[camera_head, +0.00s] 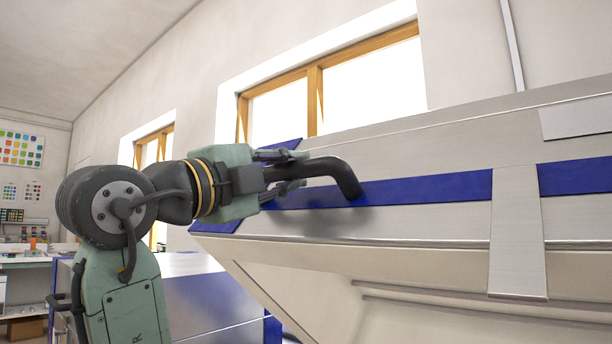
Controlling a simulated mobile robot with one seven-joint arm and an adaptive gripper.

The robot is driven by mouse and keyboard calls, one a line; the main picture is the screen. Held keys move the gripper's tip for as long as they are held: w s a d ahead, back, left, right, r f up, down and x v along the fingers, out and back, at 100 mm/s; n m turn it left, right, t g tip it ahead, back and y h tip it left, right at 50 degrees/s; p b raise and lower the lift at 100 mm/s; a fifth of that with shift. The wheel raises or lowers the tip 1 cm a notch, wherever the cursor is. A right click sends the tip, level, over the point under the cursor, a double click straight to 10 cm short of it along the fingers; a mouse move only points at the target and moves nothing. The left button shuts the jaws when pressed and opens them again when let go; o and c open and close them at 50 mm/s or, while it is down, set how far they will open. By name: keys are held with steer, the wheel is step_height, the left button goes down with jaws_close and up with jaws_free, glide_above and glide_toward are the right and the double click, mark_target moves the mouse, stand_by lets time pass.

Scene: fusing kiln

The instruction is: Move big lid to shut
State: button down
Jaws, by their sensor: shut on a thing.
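The big lid (420,221) of the kiln fills the right half of the view. It is brushed metal with a blue band, and it stands raised and tilted, with its pale underside (400,273) showing. A dark bent handle (346,177) sticks out from the lid's front on the blue band. My gripper (285,172) comes from the left and is shut on the handle. The handle's far end is hidden by the fingers. The kiln body (205,290), metal with blue panels, shows partly at the lower left behind my arm.
A workbench (30,261) with small items stands at the far left, below colour sample charts (21,148) on the wall. Bright windows with wooden frames (315,92) are behind the lid. Open space shows beneath the raised lid.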

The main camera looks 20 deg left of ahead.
steer(key=s+a+f+b, duration=0.2)
steer(key=s+f+b, duration=0.2)
steer(key=f, duration=0.3)
steer(key=s+a+f+t+b, duration=0.1)
steer(key=s+f+b, duration=0.4)
steer(key=f, duration=0.2)
steer(key=shift+a+h, duration=0.3)
steer(key=shift+a, duration=0.05)
steer(key=c, duration=1.4)
jaws_free()
steer(key=v, duration=1.2)
steer(key=shift+f, duration=0.1)
steer(key=shift+w, duration=0.1)
